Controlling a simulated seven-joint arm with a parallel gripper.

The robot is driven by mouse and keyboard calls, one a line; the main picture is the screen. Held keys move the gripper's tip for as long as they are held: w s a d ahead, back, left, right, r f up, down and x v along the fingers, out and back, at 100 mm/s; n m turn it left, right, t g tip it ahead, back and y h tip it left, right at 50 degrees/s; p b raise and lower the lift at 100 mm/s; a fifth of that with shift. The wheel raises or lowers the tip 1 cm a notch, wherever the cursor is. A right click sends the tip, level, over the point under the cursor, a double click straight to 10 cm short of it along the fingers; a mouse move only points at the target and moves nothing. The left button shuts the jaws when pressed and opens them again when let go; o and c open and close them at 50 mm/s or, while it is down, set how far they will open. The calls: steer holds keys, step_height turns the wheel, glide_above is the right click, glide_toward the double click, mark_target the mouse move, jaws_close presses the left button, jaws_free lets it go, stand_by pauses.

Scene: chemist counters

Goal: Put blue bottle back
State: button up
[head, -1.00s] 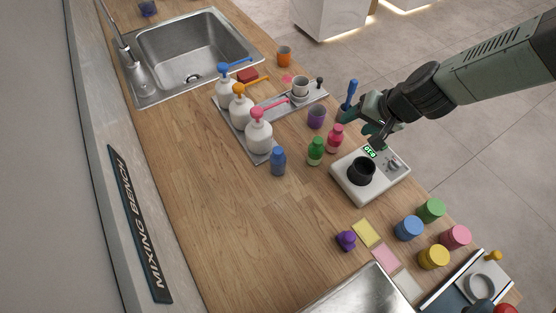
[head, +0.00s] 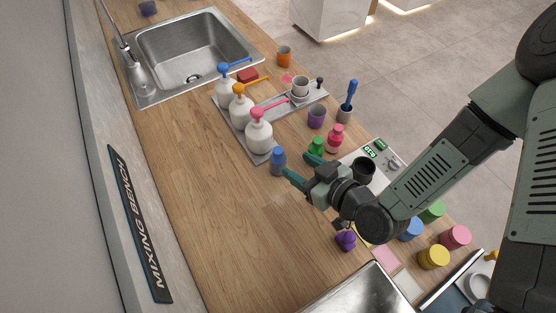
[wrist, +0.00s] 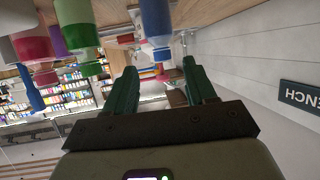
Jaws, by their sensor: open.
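The blue bottle (head: 278,160) stands upright on the wooden counter, in front of the pump dispensers' tray. My gripper (head: 300,168) is low over the counter, with its fingers pointing at the bottle from the right and front. The fingers are open, and nothing is visibly held between them. In the wrist view the blue bottle (wrist: 155,20) hangs at the top, the picture being upside down. It lies beyond the gap between my two fingertips (wrist: 160,75). The head view does not clearly show whether a finger touches it.
A green bottle (head: 316,147) and a pink bottle (head: 336,138) stand close to the right of my gripper. The white scale (head: 392,172) with a black cup is partly behind my arm. A purple stopper-like piece (head: 346,240) lies nearer. The counter's left side (head: 210,210) is clear.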

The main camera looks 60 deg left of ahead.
mark_target(281, 154)
steer(key=x, duration=0.3)
steer(key=shift+a, duration=0.1)
steer(key=x, duration=0.4)
steer(key=shift+s+a+r, duration=0.15)
steer(key=shift+a+r, duration=0.05)
steer(key=shift+r, duration=0.1)
steer(key=shift+a+f, duration=0.25)
steer(key=shift+a, duration=0.25)
jaws_close()
